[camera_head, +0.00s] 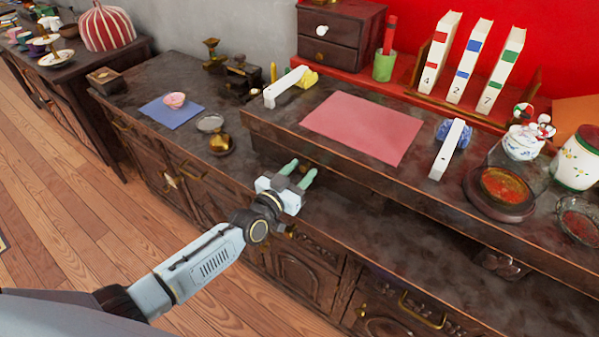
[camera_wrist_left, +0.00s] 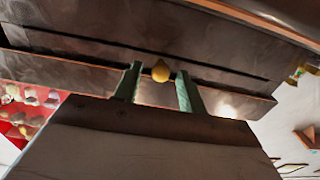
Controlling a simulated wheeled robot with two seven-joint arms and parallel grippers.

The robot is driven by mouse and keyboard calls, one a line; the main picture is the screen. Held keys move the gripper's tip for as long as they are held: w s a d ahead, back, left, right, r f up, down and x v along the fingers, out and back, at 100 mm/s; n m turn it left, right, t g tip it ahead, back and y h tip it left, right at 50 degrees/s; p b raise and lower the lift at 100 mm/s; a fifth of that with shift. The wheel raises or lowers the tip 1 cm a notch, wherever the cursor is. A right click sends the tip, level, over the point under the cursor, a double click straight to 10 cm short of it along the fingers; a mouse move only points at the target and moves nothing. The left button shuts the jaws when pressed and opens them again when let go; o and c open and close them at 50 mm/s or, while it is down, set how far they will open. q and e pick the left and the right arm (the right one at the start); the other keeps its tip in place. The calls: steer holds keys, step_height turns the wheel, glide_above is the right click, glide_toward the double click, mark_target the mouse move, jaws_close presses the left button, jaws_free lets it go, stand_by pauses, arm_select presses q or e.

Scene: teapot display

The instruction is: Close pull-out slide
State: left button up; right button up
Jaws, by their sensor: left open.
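My left gripper (camera_head: 299,171) has two green fingers, open and apart, low in front of the long dark raised shelf (camera_head: 345,172). In the left wrist view, a round brass knob (camera_wrist_left: 160,71) shows between the two fingertips of my left gripper (camera_wrist_left: 158,78). The knob appears to belong to a dark wooden front; I cannot tell whether the fingers touch it. The pull-out slide cannot be clearly told apart from the shelf and the dark counter, and how far out it stands is unclear. My right gripper is not in view.
The raised shelf carries a red mat (camera_head: 365,130), white bars (camera_head: 450,150) and a round dish (camera_head: 500,188). A blue mat (camera_head: 172,112) with a pink cup (camera_head: 175,100) and a brass pot (camera_head: 221,144) stand left on the counter. The counter front has brass handles (camera_head: 422,311).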

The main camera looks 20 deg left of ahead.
arm_select(q)
steer(key=shift+s, duration=0.15)
steer(key=p+v, duration=0.3)
steer(key=v, duration=1)
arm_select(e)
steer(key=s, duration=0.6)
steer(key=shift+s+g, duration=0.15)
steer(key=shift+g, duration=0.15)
arm_select(q)
steer(key=shift+a, duration=0.15)
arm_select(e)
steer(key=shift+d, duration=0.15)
arm_select(q)
steer(key=s+a+f+g+y, duration=0.1)
steer(key=s+a+f+g, duration=0.2)
steer(key=f, duration=0.6)
steer(key=s+a+f+g+y, duration=0.1)
steer(key=s+f+g, duration=0.1)
steer(key=s+f, duration=0.5)
steer(key=s+a+f+g+y, duration=0.1)
steer(key=s+a+f+g, duration=0.15)
steer(key=f, duration=0.75)
steer(key=s+a+f+g+y, duration=0.1)
steer(key=s+f+g, duration=0.3)
steer(key=s, duration=0.9)
steer(key=s+a+f+g+y, duration=0.1)
steer(key=s+f+g, duration=0.4)
steer(key=s, duration=0.8)
step_height(320, 180, down, 3)
steer(key=shift+f, duration=0.1)
